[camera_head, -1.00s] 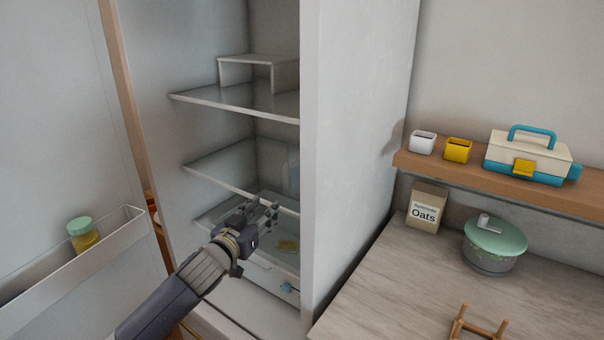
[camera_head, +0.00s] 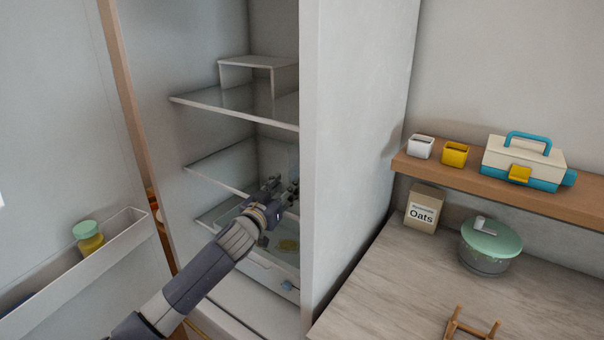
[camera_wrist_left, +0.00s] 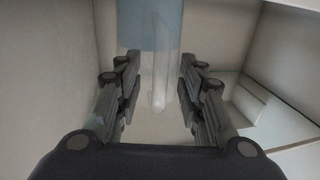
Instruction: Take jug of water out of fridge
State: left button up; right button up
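The fridge (camera_head: 250,140) stands open, with clear shelves inside. My left gripper (camera_head: 286,188) reaches into it at the right side, near the middle and lower shelves. In the left wrist view, the jug of water (camera_wrist_left: 150,30) is straight ahead, clear with blue water in its upper visible part. Its pale upright handle shows between the two open fingers of my left gripper (camera_wrist_left: 157,72). I cannot tell whether a finger touches it. In the head view the jug is mostly hidden behind the gripper and fridge wall. My right gripper is not in view.
The open fridge door has a bin (camera_head: 125,230) holding a green-lidded jar (camera_head: 90,240). The fridge side wall (camera_head: 355,150) stands close right of my arm. A counter (camera_head: 400,285) holds an oats box (camera_head: 423,208) and a lidded pot (camera_head: 489,245). A wall shelf is above.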

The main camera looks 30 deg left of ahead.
pick_arm(q)
jog(key=shift+w+a, duration=0.1)
jog(key=shift+w, duration=0.65)
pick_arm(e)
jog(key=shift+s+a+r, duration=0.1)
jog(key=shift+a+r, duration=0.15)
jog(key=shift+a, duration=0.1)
pick_arm(q)
grip_shut()
